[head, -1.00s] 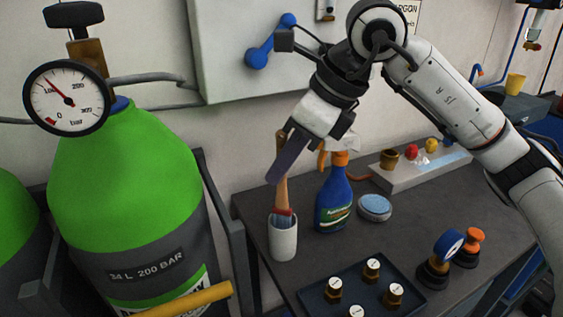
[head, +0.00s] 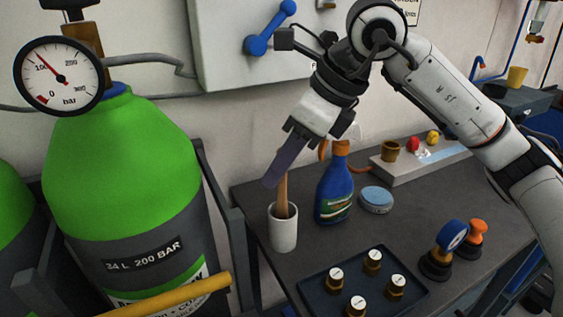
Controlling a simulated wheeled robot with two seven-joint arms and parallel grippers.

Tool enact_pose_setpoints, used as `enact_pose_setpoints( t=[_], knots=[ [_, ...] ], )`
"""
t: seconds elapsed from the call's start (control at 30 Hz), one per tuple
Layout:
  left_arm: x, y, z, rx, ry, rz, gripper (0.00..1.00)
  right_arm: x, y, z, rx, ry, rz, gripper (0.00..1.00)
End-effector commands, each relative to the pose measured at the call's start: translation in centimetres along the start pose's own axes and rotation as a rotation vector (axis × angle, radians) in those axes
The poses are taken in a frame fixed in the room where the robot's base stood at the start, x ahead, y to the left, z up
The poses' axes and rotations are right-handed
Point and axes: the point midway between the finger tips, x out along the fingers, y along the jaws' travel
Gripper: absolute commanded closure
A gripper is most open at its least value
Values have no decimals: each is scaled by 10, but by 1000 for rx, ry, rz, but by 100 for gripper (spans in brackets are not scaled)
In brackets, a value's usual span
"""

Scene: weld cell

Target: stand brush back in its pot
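The brush stands in the white pot (head: 284,234), its wooden handle (head: 283,196) rising out of the mouth nearly upright. The brush's ferrule and bristles are hidden inside the pot, and the handle's top end is hidden behind my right gripper's near finger. My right gripper (head: 271,182) reaches down from the upper right, just above the pot and beside the handle. Only its near finger shows clearly; the brush has slid down past it, so it appears open. My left gripper is not in view.
A blue spray bottle (head: 334,196) stands close right of the pot, with a round blue-topped tin (head: 377,199) beyond. A dark tray (head: 391,304) of small brass pieces lies in front. A large green gas cylinder (head: 118,170) stands at left. Bare tabletop (head: 420,215) lies right.

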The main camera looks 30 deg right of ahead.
Motion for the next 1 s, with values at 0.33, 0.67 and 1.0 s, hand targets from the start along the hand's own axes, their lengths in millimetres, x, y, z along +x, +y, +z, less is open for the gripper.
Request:
enact_pose_setpoints(
  t=[0.33,0.67,1.0],
  knots=[
    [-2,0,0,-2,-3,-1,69,-50,-1,2,0,-5,-3,72],
    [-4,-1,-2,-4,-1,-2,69,-98,0,0,0,-1,-1,72],
    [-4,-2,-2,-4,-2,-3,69,-103,0,0,1,-1,0,72]
  ],
)
